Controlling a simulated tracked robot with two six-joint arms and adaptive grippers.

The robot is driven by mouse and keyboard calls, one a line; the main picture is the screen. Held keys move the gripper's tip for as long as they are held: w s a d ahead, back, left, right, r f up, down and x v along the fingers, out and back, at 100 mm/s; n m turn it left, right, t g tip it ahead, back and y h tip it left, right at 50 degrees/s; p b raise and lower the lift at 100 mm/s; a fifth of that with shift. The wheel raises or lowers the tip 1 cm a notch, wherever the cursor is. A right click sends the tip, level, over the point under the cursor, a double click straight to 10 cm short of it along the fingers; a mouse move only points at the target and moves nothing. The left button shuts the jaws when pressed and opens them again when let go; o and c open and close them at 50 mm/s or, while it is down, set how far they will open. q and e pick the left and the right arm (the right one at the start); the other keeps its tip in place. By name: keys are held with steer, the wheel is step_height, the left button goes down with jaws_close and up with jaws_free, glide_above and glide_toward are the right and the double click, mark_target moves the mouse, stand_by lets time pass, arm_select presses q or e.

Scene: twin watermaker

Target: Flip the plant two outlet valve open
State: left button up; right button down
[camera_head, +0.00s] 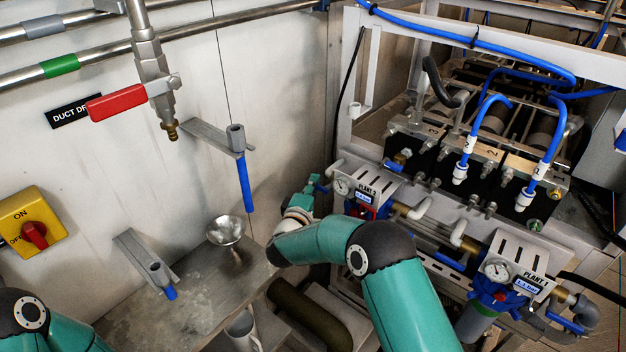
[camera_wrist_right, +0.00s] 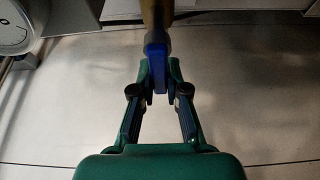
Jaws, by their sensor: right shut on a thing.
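The plant two unit (camera_head: 368,190) carries a white label plate and a round gauge, right of the middle in the head view. My right arm reaches in from the lower right, and my right gripper (camera_head: 312,188) is at the left side of this unit. In the right wrist view my right gripper (camera_wrist_right: 158,88) is shut on a blue valve handle (camera_wrist_right: 156,52), which hangs below a brass-coloured fitting (camera_wrist_right: 155,14). The handle is mostly hidden by my gripper in the head view. My left arm shows at the lower left; its gripper is out of view.
A metal shelf (camera_head: 200,307) with a steel funnel (camera_head: 226,231) stands left of my right gripper. The plant one unit (camera_head: 518,262) is at the right. A red-handled valve (camera_head: 117,103) hangs at the upper left. A yellow switch box (camera_head: 32,222) is on the wall.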

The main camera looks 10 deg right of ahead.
steer(key=shift+a+f+n, duration=0.15)
steer(key=shift+f+n, duration=0.15)
steer(key=shift+f, duration=0.05)
steer(key=c, duration=1.2)
jaws_free()
steer(key=shift+o, duration=0.2)
steer(key=shift+r, duration=0.1)
steer(key=v, duration=1.2)
steer(key=shift+r, duration=0.1)
